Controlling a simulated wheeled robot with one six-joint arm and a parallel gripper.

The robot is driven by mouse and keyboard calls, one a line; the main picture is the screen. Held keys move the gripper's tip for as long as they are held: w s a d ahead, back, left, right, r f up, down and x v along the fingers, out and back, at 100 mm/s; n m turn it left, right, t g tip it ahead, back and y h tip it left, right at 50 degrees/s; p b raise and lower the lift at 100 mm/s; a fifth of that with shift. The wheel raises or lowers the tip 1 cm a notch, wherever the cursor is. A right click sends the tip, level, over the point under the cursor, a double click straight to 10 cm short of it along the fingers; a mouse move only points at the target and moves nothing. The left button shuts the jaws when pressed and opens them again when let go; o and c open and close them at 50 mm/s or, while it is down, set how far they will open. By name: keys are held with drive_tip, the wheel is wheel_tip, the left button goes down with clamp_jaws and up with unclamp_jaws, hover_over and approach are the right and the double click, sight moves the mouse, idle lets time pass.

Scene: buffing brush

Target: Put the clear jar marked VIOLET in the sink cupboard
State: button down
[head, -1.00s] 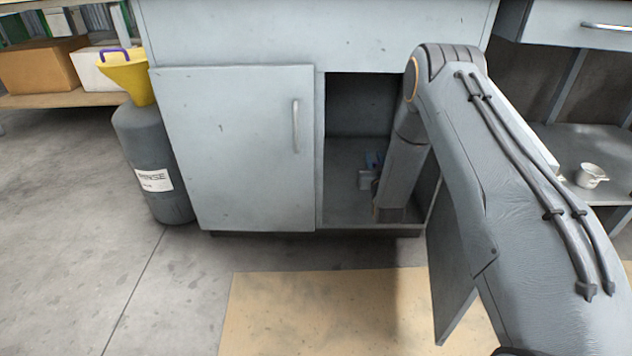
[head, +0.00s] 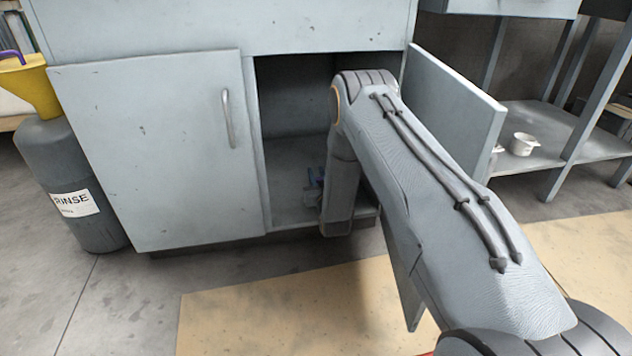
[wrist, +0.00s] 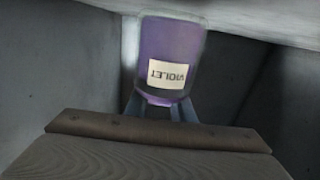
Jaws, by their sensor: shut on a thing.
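The clear jar (wrist: 172,50), violet inside with a white VIOLET label, is in my gripper (wrist: 160,108). The label reads upside down in the wrist view. The gripper is shut on the jar, a finger at each side. In the picture the jar's upper end meets or overlaps a pale surface; I cannot tell if they touch. The sink cupboard (head: 285,165) has its right side open, and my forearm reaches into the opening. In the head view a small bluish-violet patch (head: 313,186) shows beside my arm, which hides most of the gripper.
The cupboard's left door (head: 150,150) is shut; its right door (head: 455,105) stands open beside my arm. A grey RINSE drum (head: 75,180) with a yellow funnel stands at left. A white cup (head: 522,144) sits on a low shelf at right. A tan mat (head: 280,310) lies in front.

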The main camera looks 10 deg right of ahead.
drive_tip(key=shift+f, duration=0.75)
drive_tip(key=shift+f, duration=0.15)
drive_tip(key=c, duration=1.5)
unclamp_jaws()
drive_tip(key=shift+s, duration=0.1)
drive_tip(key=s+p, duration=0.5)
drive_tip(key=s, duration=0.6)
drive_tip(key=shift+s, duration=0.4)
